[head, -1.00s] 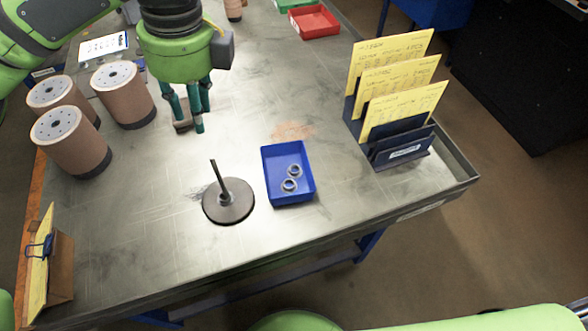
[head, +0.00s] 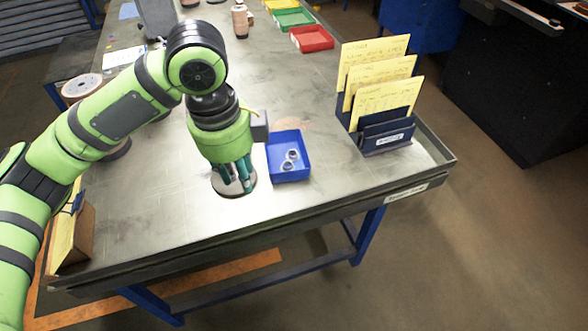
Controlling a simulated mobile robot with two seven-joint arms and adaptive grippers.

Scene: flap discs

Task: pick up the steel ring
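Two small steel rings lie in the blue tray: one steel ring (head: 292,154) towards the back and another steel ring (head: 287,165) just in front of it. My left gripper (head: 236,182) points down over the round dark stand (head: 247,187), to the left of the tray. Its teal fingers are apart, and I see nothing held between them. The gripper hides most of the stand, including its upright rod. I cannot tell whether the fingers touch the stand. My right gripper is out of view.
The blue tray (head: 304,170) sits near the table's front edge. A dark holder (head: 385,138) with yellow cards stands to its right. Red (head: 313,39) and green (head: 293,19) trays stand at the back. My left arm covers much of the table's left side.

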